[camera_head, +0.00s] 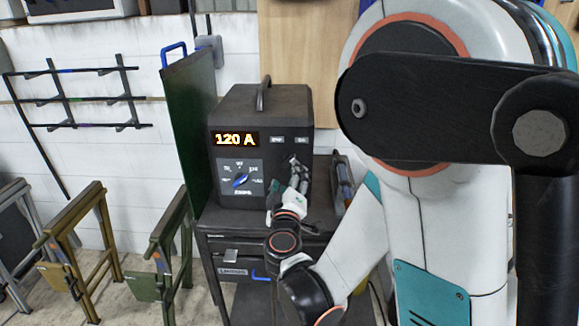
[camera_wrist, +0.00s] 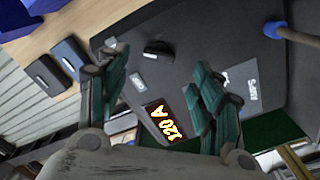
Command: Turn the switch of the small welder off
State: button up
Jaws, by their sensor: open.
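The small welder (camera_head: 262,115) is a dark box with a lit "120 A" display (camera_head: 235,140) and a blue pointer knob (camera_head: 240,181) on a grey dial panel. The display also shows in the wrist view (camera_wrist: 163,122). A raised black part (camera_wrist: 158,48), likely the switch, sits on the front face near two small light labels; its on/off position cannot be read. My gripper (camera_head: 299,172) is in front of the face's right side, below the labels. In the wrist view its two green-padded fingers (camera_wrist: 155,80) are spread and empty, with the black part beyond the gap.
The welder stands on a dark cart (camera_head: 235,243) with drawers. A green panel (camera_head: 188,125) rises close on the left. Dark items (camera_head: 344,185) lie beside the welder on the right. Folding stands (camera_head: 165,245) are on the floor at left.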

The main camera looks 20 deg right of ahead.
aim_at(290, 164)
jog(key=x, duration=0.7)
jog(key=shift+b, duration=0.3)
jog(key=shift+c, duration=0.6)
jog(key=c, duration=0.9)
